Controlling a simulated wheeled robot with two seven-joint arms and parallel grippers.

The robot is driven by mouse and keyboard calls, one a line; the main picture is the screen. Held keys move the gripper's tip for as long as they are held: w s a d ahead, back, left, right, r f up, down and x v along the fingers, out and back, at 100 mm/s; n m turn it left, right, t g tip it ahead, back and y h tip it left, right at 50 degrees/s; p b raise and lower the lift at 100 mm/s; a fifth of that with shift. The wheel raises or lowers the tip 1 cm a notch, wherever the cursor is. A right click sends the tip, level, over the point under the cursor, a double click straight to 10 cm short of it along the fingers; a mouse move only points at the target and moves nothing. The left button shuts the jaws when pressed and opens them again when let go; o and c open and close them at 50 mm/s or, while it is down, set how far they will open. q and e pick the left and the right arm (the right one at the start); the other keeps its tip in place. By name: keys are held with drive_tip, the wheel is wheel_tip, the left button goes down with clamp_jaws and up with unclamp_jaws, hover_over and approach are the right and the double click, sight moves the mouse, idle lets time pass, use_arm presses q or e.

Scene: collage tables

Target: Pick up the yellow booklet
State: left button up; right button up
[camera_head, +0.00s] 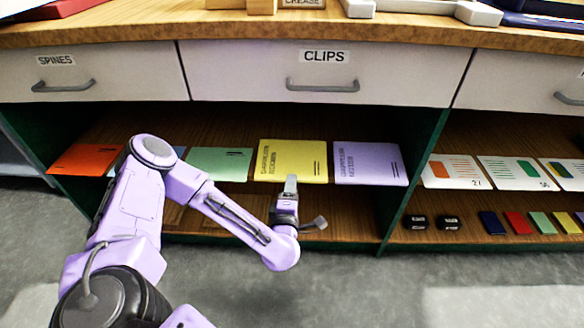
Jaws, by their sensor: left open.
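The yellow booklet (292,158) lies flat on the open shelf under the drawers, between a green booklet (219,163) and a lilac booklet (369,163). Dark print shows along its left side. My left gripper (305,203) is open and empty, just in front of and below the yellow booklet's front edge. One finger points up and overlaps that edge in the picture; I cannot tell whether it touches. The other finger sticks out to the right, lower down. My right gripper is not in view.
An orange booklet (86,159) lies at the shelf's left, and my arm partly hides a blue one. A green divider (415,175) separates the right bay, with cards (515,173) and small coloured blocks. Above are drawers, the middle one labelled CLIPS (324,57).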

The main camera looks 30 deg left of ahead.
use_arm(q)
drive_tip(key=shift+x, duration=0.9)
clamp_jaws()
